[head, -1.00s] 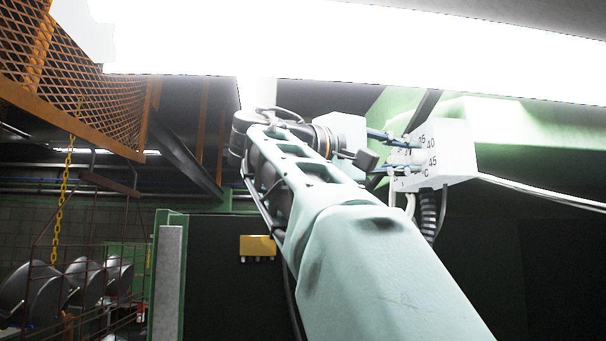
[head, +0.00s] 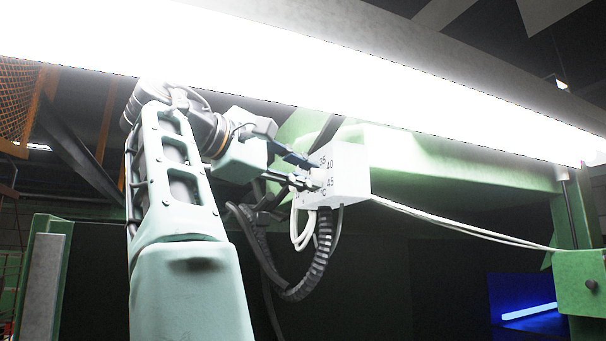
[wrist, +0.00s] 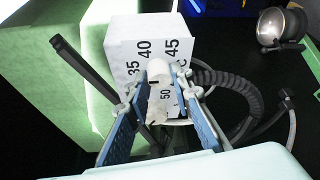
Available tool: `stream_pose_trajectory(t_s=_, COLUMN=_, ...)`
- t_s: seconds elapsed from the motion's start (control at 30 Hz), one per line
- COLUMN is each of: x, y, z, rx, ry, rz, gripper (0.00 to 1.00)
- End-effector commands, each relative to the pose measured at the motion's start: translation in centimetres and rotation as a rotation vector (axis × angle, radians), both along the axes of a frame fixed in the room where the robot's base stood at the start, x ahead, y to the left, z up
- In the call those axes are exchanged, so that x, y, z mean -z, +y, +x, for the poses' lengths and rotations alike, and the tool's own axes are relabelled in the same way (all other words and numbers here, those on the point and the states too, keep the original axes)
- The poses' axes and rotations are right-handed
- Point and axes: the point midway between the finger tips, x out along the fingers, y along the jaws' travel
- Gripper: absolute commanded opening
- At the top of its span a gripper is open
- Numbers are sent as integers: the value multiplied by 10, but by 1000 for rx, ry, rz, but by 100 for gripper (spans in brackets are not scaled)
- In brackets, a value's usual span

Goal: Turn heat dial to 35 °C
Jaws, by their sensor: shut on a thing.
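The heat dial is a small white knob (wrist: 158,70) on the front of a white control box (wrist: 120,40). Black numbers 35, 40, 45 and 50 are printed around it. My gripper (wrist: 160,92) has its blue fingers on either side of the knob, shut on it. In the head view my gripper (head: 304,172) reaches from the left to the face of the box (head: 350,178). The fingers partly hide the dial there. Which number the dial points to cannot be told.
A ribbed black hose (head: 318,262) and white cables (head: 300,235) hang below the box. A green beam (head: 430,165) runs behind it, and a bright lamp strip (head: 330,80) crosses above. A round metal lamp (wrist: 270,28) shows at the wrist view's upper right.

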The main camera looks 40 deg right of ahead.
Motion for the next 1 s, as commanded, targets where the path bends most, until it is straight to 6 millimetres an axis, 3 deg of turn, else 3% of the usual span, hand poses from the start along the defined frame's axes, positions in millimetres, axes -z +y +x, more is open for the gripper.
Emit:
stream_pose_trajectory(t_s=0.5, x=1, y=0, z=0, rx=0, ry=10, rz=3, gripper=0)
stream_pose_trajectory(t_s=0.53, x=1, y=0, z=0, rx=0, ry=10, rz=3, gripper=23)
stream_pose_trajectory(t_s=0.67, x=0, y=0, z=0, rx=0, ry=10, rz=3, gripper=37)
stream_pose_trajectory(t_s=1.0, x=0, y=0, z=0, rx=0, ry=9, rz=3, gripper=38)
